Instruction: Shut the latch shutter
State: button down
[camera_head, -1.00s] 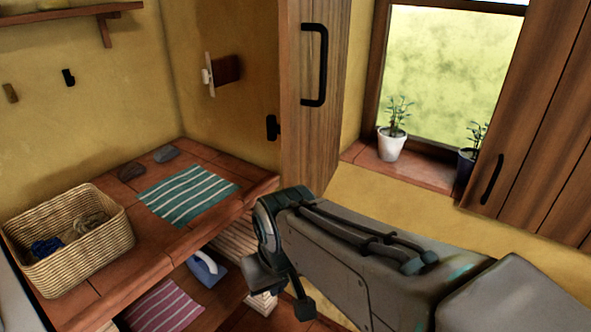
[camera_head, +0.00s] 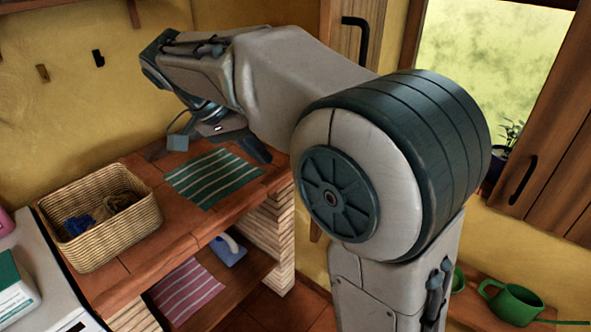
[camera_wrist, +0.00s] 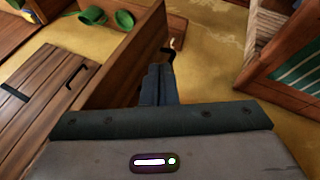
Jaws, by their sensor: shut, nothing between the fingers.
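The wooden shutter (camera_head: 345,45) with a black bar handle (camera_head: 362,32) stands upright left of the window in the head view, partly hidden behind my arm. My gripper (camera_head: 256,151) is above the back of the counter, near the striped green cloth, and points down to the right. In the wrist view my gripper's fingers (camera_wrist: 158,86) are together and empty. Just beyond them is a wooden panel (camera_wrist: 125,55) with a black hook-like piece (camera_wrist: 168,52) near its end. I cannot tell whether they touch it. The shutter's latch is hidden in the head view.
A wicker basket (camera_head: 75,235) and striped green cloth (camera_head: 205,183) lie on the counter. A potted plant (camera_head: 500,155) stands on the sill.

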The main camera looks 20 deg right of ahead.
jog(key=s+d+f+m+p, duration=0.1)
jog(key=s+d+f+p, duration=0.1)
jog(key=d+f, duration=0.4)
jog(key=shift+d+f+h, duration=0.25)
jog(key=shift+d+h, duration=0.15)
jog(key=shift+d, duration=0.3)
dwell(0.4)
